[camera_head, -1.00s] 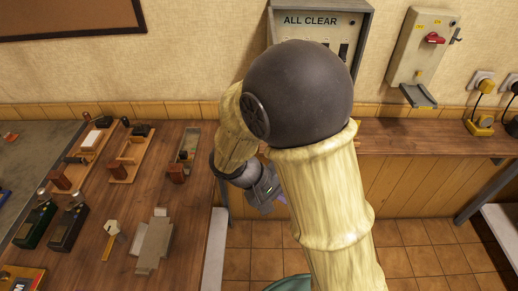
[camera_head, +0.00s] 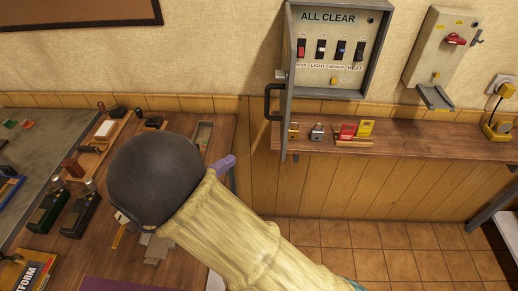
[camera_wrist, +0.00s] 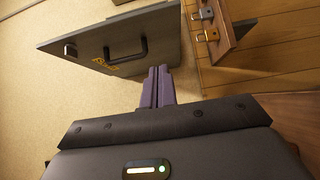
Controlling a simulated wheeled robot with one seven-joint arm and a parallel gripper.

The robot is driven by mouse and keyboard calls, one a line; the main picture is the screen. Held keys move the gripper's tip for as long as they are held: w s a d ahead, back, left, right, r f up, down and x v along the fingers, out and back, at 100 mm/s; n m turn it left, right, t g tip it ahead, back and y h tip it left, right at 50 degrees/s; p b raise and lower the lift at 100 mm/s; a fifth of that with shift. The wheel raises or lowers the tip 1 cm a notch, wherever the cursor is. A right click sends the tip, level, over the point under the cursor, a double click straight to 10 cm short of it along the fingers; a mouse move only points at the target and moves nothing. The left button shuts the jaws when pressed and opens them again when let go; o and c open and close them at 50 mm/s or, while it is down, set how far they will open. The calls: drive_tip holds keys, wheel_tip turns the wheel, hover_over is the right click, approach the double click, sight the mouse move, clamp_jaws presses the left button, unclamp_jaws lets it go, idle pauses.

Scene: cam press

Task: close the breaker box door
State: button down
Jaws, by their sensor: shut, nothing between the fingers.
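The grey breaker box (camera_head: 347,73), marked ALL CLEAR, is on the wall in the head view, its switches exposed. Its door (camera_head: 286,125) stands open at the left side, swung out from the wall and seen nearly edge-on. A black handle (camera_head: 271,102) is on its outer face. In the wrist view the door (camera_wrist: 90,48) shows its outer face, with the handle (camera_wrist: 127,50) and yellow lettering. My gripper (camera_head: 229,161) is left of and below the door in the head view. Its purple fingers (camera_wrist: 158,70) are shut and empty, close to the door; I cannot tell whether they touch.
A shelf (camera_head: 410,140) under the box holds padlocks (camera_head: 317,132) and red and yellow tags (camera_head: 358,129). A switch box with a red handle (camera_head: 456,40) is further right. The left workbench (camera_head: 205,185) carries several small fixtures. Wall left of the door is clear.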

drive_tip(key=s+d+p+x, duration=0.2)
drive_tip(key=p+x, duration=0.2)
drive_tip(key=x, duration=0.8)
drive_tip(key=shift+w+d+p, duration=0.2)
drive_tip(key=shift+d+p, duration=0.05)
drive_tip(key=shift+p, duration=0.05)
